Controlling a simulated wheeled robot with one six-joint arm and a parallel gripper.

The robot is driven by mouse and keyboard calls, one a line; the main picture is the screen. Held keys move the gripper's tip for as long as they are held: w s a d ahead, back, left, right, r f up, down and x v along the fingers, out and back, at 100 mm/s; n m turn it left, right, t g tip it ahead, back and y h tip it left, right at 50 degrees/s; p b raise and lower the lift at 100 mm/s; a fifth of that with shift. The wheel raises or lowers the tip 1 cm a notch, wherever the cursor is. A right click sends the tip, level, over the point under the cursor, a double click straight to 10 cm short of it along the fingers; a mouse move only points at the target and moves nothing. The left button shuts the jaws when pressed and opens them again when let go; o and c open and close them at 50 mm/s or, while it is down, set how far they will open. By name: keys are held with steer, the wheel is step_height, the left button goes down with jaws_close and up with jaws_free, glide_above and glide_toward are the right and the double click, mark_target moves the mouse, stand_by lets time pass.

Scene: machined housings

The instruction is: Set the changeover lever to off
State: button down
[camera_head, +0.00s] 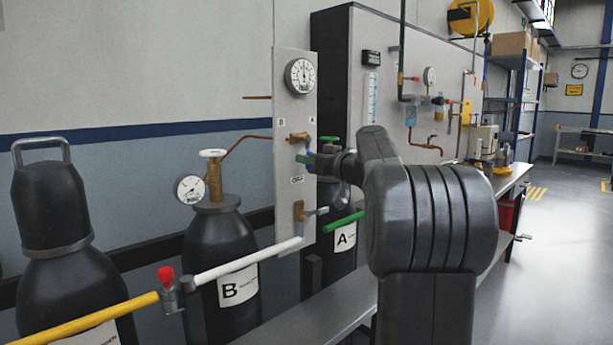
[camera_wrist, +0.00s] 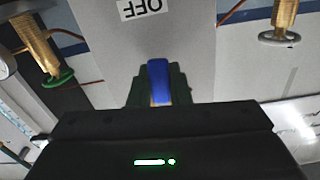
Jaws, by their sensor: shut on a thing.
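The changeover lever has a blue handle, seen in the wrist view (camera_wrist: 158,75) between my jaws and in the head view (camera_head: 307,158) on the narrow grey panel (camera_head: 287,85). My gripper (camera_wrist: 159,98) is shut on this blue handle. In the head view my gripper (camera_head: 324,164) is at the panel's right side, partly behind my own arm. An upside-down OFF label (camera_wrist: 142,8) lies just beyond the handle in the wrist view. In the head view a small label (camera_head: 297,180) sits below the lever. The lever's pivot is hidden, and I cannot tell its exact setting.
The panel carries a gauge (camera_head: 300,76) above and a brass valve (camera_head: 298,211) below. Cylinder B (camera_head: 215,262) and cylinder A (camera_head: 343,240) stand beside it. A white-and-yellow pipe (camera_head: 235,262) crosses in front. A bench (camera_head: 310,318) runs along the wall; open floor lies right.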

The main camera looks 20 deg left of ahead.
steer(key=shift+w+d+f+n+b, duration=0.1)
steer(key=shift+w+f+n+b, duration=0.1)
steer(key=shift+n+b, duration=0.45)
steer(key=shift+r+b, duration=0.15)
steer(key=shift+b, duration=0.15)
steer(key=c, duration=1.3)
jaws_free()
steer(key=shift+c, duration=0.2)
steer(key=v, duration=1.3)
steer(key=shift+d, duration=0.4)
steer(key=shift+s, duration=0.1)
steer(key=x, duration=1.4)
